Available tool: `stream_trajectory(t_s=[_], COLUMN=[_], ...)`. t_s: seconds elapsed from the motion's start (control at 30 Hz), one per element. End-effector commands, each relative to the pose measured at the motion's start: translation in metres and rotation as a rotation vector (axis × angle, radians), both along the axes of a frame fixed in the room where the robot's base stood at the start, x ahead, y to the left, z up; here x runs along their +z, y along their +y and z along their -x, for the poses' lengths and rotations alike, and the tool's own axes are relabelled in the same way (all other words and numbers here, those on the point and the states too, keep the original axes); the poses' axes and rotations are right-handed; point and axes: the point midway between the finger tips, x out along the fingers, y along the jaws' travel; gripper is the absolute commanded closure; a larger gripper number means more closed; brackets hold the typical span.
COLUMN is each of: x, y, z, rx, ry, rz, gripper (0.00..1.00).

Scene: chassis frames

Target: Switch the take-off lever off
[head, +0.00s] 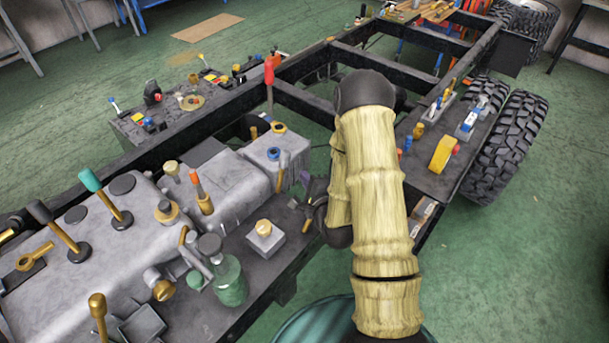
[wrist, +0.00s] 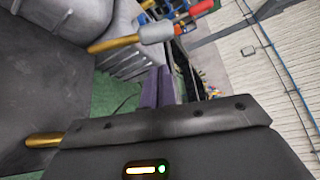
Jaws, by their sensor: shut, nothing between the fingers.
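No label shows which lever is the take-off lever. The lever nearest my gripper (head: 305,179) has a grey grip on a brass shaft (head: 282,166) and stands beside the grey housing. In the wrist view a grey-gripped brass lever (wrist: 157,33) lies across the upper left, apart from my fingers. My gripper's purple fingers (wrist: 160,83) are together with nothing between them.
A tall red-handled lever (head: 269,76) rises behind the housing. Orange (head: 197,184), teal (head: 92,182) and black-knobbed levers crowd the left. A square block with a yellow knob (head: 264,236) and a green bottle (head: 230,282) stand in front. Green floor (head: 500,250) is open at right.

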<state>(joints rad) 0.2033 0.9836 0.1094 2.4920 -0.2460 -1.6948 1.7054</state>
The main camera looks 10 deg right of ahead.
Motion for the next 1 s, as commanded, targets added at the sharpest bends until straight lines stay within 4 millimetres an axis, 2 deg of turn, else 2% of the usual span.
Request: stream_trajectory(t_s=[0.3, 0.5, 0.67, 1.0], x=[-0.007, -0.012, -0.014, -0.014], y=[0.007, 0.01, 0.01, 0.009], z=[-0.05, -0.074, -0.082, -0.082], rx=[0.001, 0.001, -0.001, -0.002], ry=[-0.002, 0.0, 0.0, 0.0], rz=[0.002, 0.001, 0.001, 0.001], gripper=[1.0, 1.0, 1.0, 1.0])
